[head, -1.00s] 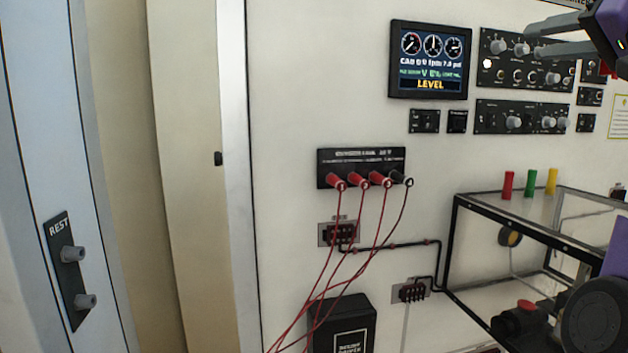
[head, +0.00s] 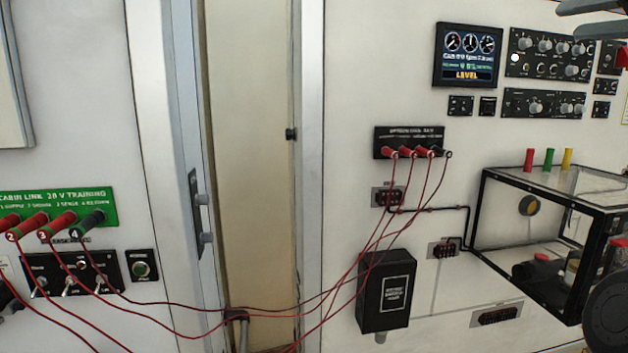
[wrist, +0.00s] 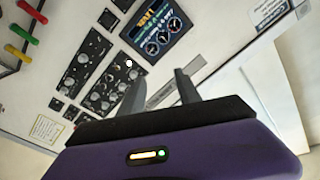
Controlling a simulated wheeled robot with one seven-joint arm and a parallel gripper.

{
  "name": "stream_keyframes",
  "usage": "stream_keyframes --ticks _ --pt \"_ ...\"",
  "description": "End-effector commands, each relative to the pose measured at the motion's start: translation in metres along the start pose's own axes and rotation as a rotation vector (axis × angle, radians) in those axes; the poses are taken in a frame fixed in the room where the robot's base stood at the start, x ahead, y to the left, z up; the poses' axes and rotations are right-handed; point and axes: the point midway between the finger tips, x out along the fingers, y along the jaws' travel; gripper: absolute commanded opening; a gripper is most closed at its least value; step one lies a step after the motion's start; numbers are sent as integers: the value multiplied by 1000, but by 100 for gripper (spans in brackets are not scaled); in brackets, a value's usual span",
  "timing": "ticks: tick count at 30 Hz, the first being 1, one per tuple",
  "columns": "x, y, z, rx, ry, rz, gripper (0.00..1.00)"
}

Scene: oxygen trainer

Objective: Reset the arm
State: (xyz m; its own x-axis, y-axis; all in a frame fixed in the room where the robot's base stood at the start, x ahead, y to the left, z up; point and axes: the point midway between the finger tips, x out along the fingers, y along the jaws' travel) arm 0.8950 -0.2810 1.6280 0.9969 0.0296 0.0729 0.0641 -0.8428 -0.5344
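My gripper (wrist: 158,92) shows in the wrist view with its two grey fingers apart and nothing between them. It faces the wall panel, with the display screen (wrist: 160,35) and knob panels (wrist: 95,75) beyond the fingers. In the head view only the grey fingers (head: 590,18) show, at the top right corner, in front of the wall near the knob panel (head: 548,55). The rest of the gripper is out of the head view.
A green cabin link panel (head: 60,208) with red and black plugs is at the left. Red cables (head: 300,308) hang across the gap to a black socket panel (head: 408,142). A clear black-framed case (head: 560,235) stands out at the right. A black box (head: 386,292) is on the wall.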

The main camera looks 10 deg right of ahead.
Motion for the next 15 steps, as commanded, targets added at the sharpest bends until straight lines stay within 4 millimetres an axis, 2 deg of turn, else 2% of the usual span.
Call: stream_keyframes --ticks 5,11,15 --pt "-3 -4 -22 -21 90 -9 40" --pt "-16 -13 -55 -63 236 -17 40" --pt "-21 -3 -62 -95 340 1 40"
